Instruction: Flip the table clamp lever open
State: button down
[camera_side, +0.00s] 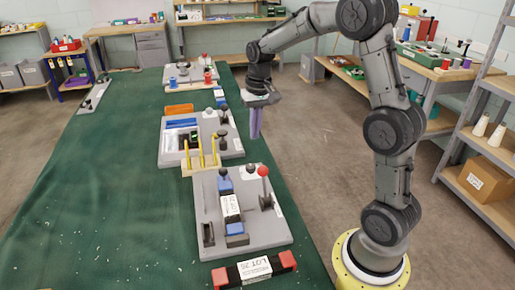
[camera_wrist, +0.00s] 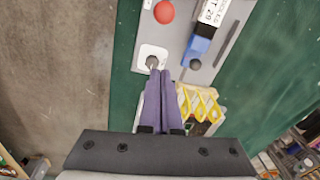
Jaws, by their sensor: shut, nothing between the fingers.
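A grey fixture plate (camera_side: 265,228) lies on the green table, and it also shows in the wrist view (camera_wrist: 181,40). A lever with a red ball (camera_side: 263,171) stands up at its right side; the red ball (camera_wrist: 164,12) is at the top of the wrist view. A black ball knob (camera_side: 223,171) stands by the blue blocks, also in the wrist view (camera_wrist: 195,65). The frames do not label which is the table clamp lever. My gripper (camera_side: 255,137) has purple fingers, shut and empty, above the table's right edge. In the wrist view its fingertips (camera_wrist: 160,73) appear near a small round post (camera_wrist: 152,62) on a white pad.
Yellow hooks (camera_side: 201,154) stand just behind the plate, near my fingers in the wrist view (camera_wrist: 200,103). A second grey fixture (camera_side: 235,146) with blue parts lies farther back. A black and red bar (camera_side: 254,270) lies in front.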

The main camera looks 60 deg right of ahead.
aim_at(265, 186)
notch_tip(265, 186, down, 8)
jog(key=s+a, duration=0.2)
jog(key=shift+s+a, duration=0.25)
jog(key=shift+s, duration=0.1)
jog(key=shift+f, duration=0.1)
dwell(0.4)
jog(key=shift+s+a+r+h, duration=0.2)
jog(key=shift+h, duration=0.1)
